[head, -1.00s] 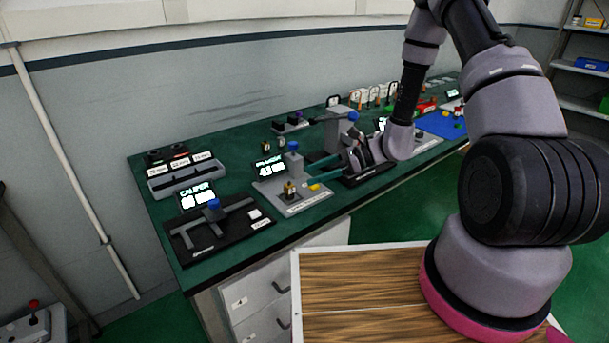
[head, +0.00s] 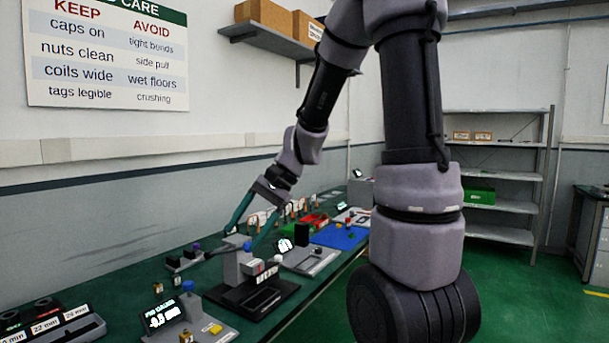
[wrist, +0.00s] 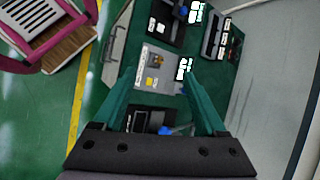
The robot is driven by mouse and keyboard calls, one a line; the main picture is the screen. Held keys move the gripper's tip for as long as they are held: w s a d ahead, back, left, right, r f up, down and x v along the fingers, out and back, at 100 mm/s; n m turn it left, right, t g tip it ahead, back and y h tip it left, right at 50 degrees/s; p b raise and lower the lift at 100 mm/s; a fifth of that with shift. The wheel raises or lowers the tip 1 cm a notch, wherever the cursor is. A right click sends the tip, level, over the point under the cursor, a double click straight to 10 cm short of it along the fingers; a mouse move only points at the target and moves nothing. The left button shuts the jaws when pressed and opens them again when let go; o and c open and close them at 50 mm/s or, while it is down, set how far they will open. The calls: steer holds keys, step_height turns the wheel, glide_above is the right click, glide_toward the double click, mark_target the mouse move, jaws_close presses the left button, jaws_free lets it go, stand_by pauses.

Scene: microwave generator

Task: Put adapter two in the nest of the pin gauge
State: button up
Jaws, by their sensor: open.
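The pin gauge (head: 200,325) is a grey plate with a blue-topped post and a lit display that seems to read -0.5 mm, at the bottom of the head view. It also shows between my fingers in the wrist view (wrist: 166,56). A small brass piece (wrist: 152,57) stands on its plate, beside a yellow block (wrist: 150,80). I cannot tell whether this brass piece is adapter two. My gripper (head: 246,238) is open, with long green fingers pointing down above the bench, over the grey stand beyond the gauge. In the wrist view nothing shows between the fingertips (wrist: 160,78).
A grey stand on a black base (head: 252,300) is close below my fingers. A labelled rack (head: 55,328) is at left. A blue mat (head: 340,238) lies farther right.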

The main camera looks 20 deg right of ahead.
steer(key=s+d+r+n+t+h, duration=0.4)
steer(key=s+d+r, duration=0.5)
steer(key=r, duration=0.4)
steer(key=s+t+h, duration=0.1)
steer(key=t, duration=0.1)
steer(key=shift+d+t, duration=0.3)
steer(key=shift+t, duration=0.1)
